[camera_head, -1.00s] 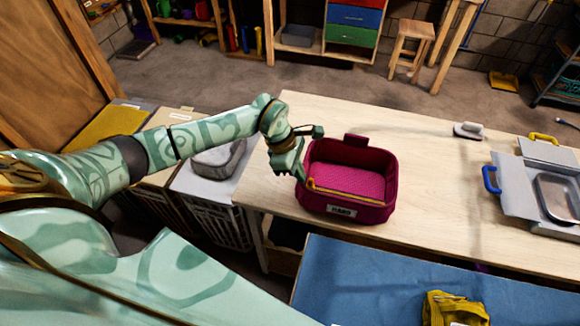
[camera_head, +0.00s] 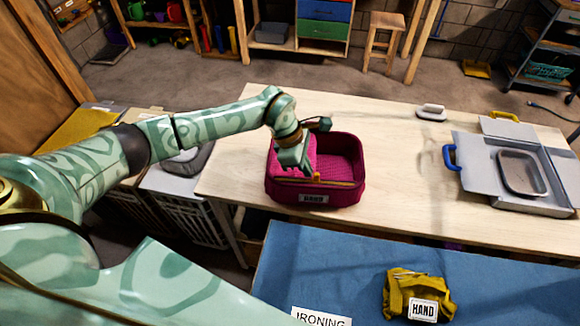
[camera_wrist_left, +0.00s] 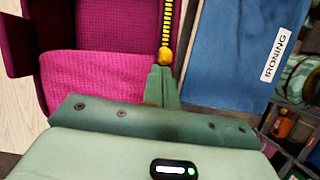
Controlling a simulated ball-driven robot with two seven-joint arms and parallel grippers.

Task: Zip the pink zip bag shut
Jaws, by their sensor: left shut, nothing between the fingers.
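The pink zip bag (camera_head: 347,193) stands on the wooden table with a "HAND" label on its front. A yellow zip runs along its front rim, and it also shows in the left wrist view (camera_wrist_left: 167,20). The zip's yellow slider (camera_wrist_left: 165,57) is about midway along that rim. A lighter pink panel (camera_wrist_left: 90,78) covers the bag's left part; the right part is open. My left gripper (camera_head: 306,174) is shut and empty, its fingertips at the slider on its left side, seemingly touching it. My right gripper is not in view.
A blue ironing mat (camera_head: 300,265) with a yellow "HAND" pouch (camera_head: 418,293) lies in front. A grey case (camera_head: 470,185) with a metal tray stands right on the table, and a small iron-like object (camera_head: 431,113) behind. The table between bag and case is clear.

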